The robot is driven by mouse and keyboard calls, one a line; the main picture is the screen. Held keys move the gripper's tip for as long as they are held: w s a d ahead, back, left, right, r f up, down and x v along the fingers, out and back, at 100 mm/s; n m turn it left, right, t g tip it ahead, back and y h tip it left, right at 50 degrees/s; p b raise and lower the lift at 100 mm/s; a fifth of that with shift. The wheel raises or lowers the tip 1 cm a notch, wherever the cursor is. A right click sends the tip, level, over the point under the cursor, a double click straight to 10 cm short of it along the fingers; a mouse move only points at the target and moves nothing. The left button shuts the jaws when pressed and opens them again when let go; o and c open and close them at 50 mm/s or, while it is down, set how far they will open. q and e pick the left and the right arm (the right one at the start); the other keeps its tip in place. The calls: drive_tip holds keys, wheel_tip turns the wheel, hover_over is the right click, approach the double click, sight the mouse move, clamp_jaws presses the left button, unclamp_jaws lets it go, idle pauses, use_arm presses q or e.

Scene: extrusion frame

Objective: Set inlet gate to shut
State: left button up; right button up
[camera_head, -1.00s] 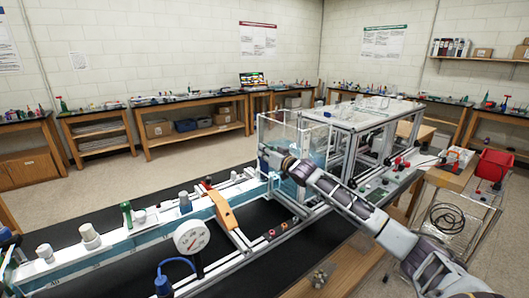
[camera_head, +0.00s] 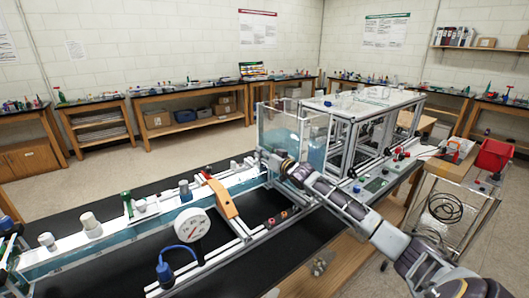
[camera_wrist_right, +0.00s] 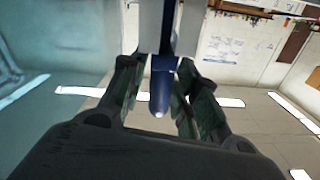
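The clear inlet tank (camera_head: 279,125) stands at the far end of the long flume (camera_head: 150,225). My right gripper (camera_head: 268,164) is at the tank's near side, where tank and flume meet. In the right wrist view, a dark blue handle with a rounded end (camera_wrist_right: 162,88), apparently the gate's lever, hangs between my right gripper's two fingers (camera_wrist_right: 160,100). The fingers are apart, with gaps showing beside the handle, so the gripper looks open around it. The gate's plate cannot be made out in the head view. My left gripper is not in view.
An aluminium frame (camera_head: 365,130) stands to the right of the tank. The black bench top (camera_head: 285,238) has clear room in front.

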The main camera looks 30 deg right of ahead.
drive_tip(key=shift+w+r, duration=0.1)
drive_tip(key=shift+r, duration=0.1)
drive_tip(key=shift+s+d, duration=0.1)
drive_tip(key=shift+s, duration=0.2)
drive_tip(key=shift+s, duration=1.1)
drive_tip(key=s, duration=0.9)
drive_tip(key=shift+d, duration=0.4)
drive_tip(key=shift+s, duration=0.1)
idle(0.3)
wheel_tip(320, 180, up, 10)
drive_tip(key=p, duration=1)
idle(0.4)
